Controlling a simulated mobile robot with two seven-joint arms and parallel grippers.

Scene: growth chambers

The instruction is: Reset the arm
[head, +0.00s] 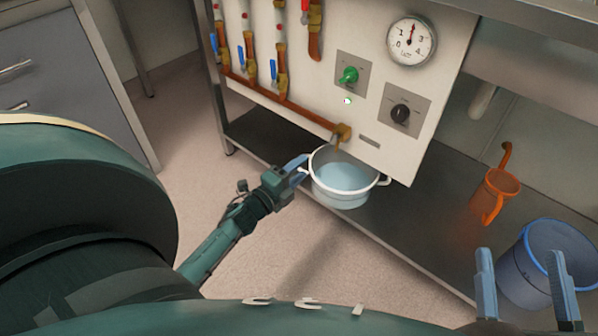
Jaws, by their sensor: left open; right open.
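My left gripper (297,167) is at the left handle of a white pot (343,203), with its blue fingers beside the handle. It is open; whether a finger touches the handle is hard to tell. The pot stands upright on the dark lower shelf (425,240), under a brass spout, and has pale blue liquid in it. My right gripper (523,285) is at the bottom right, with its two blue fingers apart and nothing between them. It is in front of a blue-grey bucket (545,262) in the picture.
A panel above the pot carries copper pipes with blue-handled valves, a green knob (348,75), a black knob (400,113) and a pressure gauge (411,41). An orange jug (494,192) stands on the shelf at right. Drawers (60,80) are at left. The floor between is clear.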

